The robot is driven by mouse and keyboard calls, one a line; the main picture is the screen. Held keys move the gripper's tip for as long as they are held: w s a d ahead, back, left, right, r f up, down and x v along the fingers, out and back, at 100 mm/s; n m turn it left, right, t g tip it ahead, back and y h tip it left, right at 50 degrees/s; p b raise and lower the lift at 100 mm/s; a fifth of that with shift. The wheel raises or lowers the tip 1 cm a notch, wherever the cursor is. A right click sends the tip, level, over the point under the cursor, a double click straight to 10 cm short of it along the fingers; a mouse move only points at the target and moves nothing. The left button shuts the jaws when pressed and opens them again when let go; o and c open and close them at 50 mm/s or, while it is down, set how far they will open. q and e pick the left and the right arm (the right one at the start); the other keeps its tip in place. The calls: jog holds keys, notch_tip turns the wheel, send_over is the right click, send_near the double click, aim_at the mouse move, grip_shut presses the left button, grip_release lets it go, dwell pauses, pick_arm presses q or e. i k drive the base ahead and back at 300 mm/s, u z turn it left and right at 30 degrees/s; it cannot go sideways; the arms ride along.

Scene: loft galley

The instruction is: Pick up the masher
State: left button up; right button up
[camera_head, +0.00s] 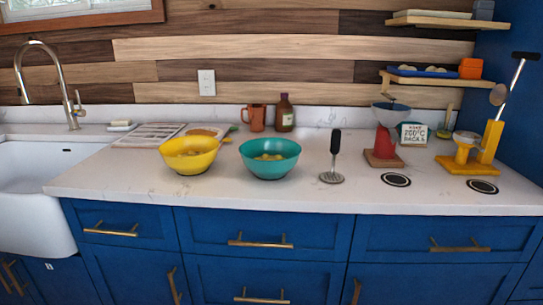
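The masher (334,158) stands upright on the white countertop, right of the teal bowl. It has a black handle at the top, a thin metal shaft and a round metal mashing plate resting on the counter. Nothing touches it. Neither of my grippers shows in the head view.
A yellow bowl (189,155) and a teal bowl (270,158), both with yellowish pieces inside, stand left of the masher. A red device (384,143) on a wooden base and a yellow press (478,158) stand to the right. Counter in front of the masher is clear. A sink (45,185) is far left.

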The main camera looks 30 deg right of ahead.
aim_at(330, 178)
jog(key=u, duration=1.35)
jog(key=i, duration=1.2)
jog(key=z, duration=3.25)
